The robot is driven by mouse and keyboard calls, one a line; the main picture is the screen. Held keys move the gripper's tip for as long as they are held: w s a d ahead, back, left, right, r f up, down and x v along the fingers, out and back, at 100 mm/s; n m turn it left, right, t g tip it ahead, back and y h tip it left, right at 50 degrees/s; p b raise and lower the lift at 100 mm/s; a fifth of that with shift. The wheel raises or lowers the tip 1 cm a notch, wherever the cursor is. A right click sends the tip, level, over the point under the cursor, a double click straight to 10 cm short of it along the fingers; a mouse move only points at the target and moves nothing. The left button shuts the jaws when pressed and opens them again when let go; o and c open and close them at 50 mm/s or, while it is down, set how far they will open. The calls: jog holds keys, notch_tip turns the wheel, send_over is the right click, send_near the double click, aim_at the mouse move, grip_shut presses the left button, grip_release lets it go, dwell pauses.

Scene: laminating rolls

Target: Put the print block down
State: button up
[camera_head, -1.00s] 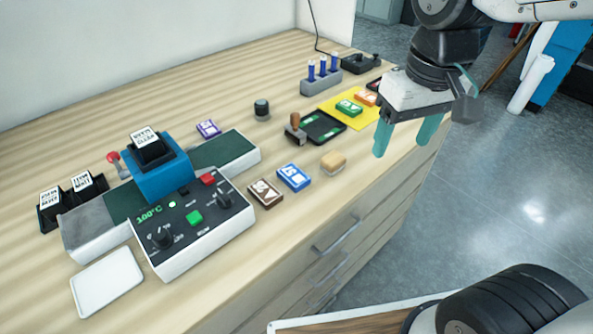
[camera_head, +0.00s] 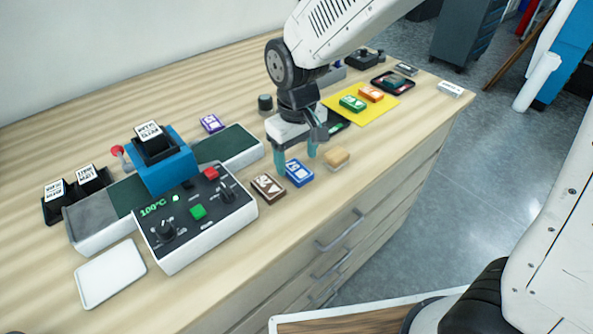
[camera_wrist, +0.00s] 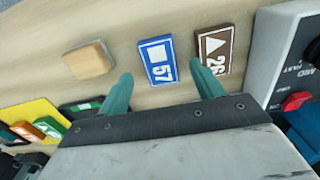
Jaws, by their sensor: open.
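Several small print blocks lie on the wooden bench. The blue block marked 57 (camera_head: 299,174) lies flat near the front edge, and it also shows in the wrist view (camera_wrist: 158,60). The brown block marked 26 (camera_head: 268,187) lies left of it, and in the wrist view (camera_wrist: 214,50) on its right. My gripper (camera_head: 296,160) is open and empty, pointing down at the blue block. In the wrist view my fingertips (camera_wrist: 166,84) are apart, with the blue block lined up between them. I cannot tell their height above it.
A tan block (camera_head: 337,158) lies right of the blue block. The laminator control box (camera_head: 195,217) stands left of the brown one. A yellow mat (camera_head: 386,108) holds a green block (camera_head: 352,103) and an orange block (camera_head: 371,94). A white tray (camera_head: 110,273) lies at front left.

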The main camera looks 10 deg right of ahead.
aim_at(297, 172)
jog(key=shift+f, duration=1.4)
jog(key=c, duration=1.2)
jog(key=shift+o, duration=0.2)
jog(key=shift+r, duration=0.1)
